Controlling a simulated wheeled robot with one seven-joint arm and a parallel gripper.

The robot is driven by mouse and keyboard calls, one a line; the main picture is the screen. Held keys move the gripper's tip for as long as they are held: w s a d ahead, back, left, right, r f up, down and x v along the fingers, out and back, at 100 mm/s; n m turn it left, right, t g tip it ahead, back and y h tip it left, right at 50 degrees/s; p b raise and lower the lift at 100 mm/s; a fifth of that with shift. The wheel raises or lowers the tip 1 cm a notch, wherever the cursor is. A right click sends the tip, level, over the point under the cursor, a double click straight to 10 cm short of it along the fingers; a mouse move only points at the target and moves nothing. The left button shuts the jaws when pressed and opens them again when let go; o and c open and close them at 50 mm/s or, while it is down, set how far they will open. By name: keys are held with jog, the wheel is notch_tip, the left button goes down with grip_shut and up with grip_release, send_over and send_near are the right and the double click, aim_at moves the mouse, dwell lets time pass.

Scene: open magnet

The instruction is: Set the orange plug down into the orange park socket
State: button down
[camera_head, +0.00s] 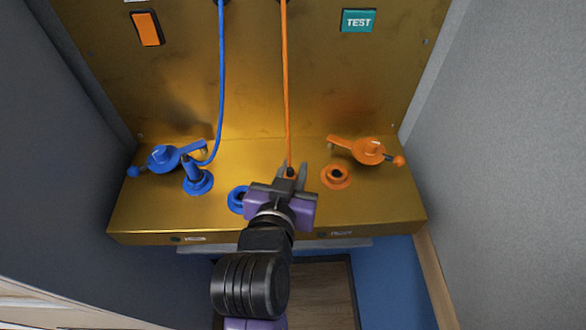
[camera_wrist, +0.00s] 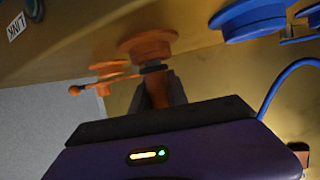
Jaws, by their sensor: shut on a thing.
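The orange plug (camera_wrist: 158,92), with its orange cable (camera_head: 286,90) rising from it, is between the jaws of my gripper (camera_head: 291,176), which is shut on it. In the wrist view, which looks inverted, a wide orange ring (camera_wrist: 147,43) lies right at the plug's dark collar. It looks like a socket on the shelf. I cannot tell whether the plug is in it or just over it. My gripper hides this spot in the head view. A second orange socket (camera_head: 336,177) stands open and empty to the right of my gripper.
An orange lever (camera_head: 370,149) stands behind the empty orange socket. Left of my gripper are a partly hidden blue socket (camera_head: 237,199), an upright blue plug (camera_head: 196,178) with a blue cable (camera_head: 221,80), and a blue lever (camera_head: 163,157). A gold back panel (camera_head: 255,75) rises behind.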

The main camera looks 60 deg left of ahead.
jog(key=shift+f, duration=0.2)
jog(key=c, duration=1.2)
grip_release()
jog(key=shift+b+v, duration=0.6)
jog(key=shift+v, duration=3.3)
jog(key=shift+d, duration=0.1)
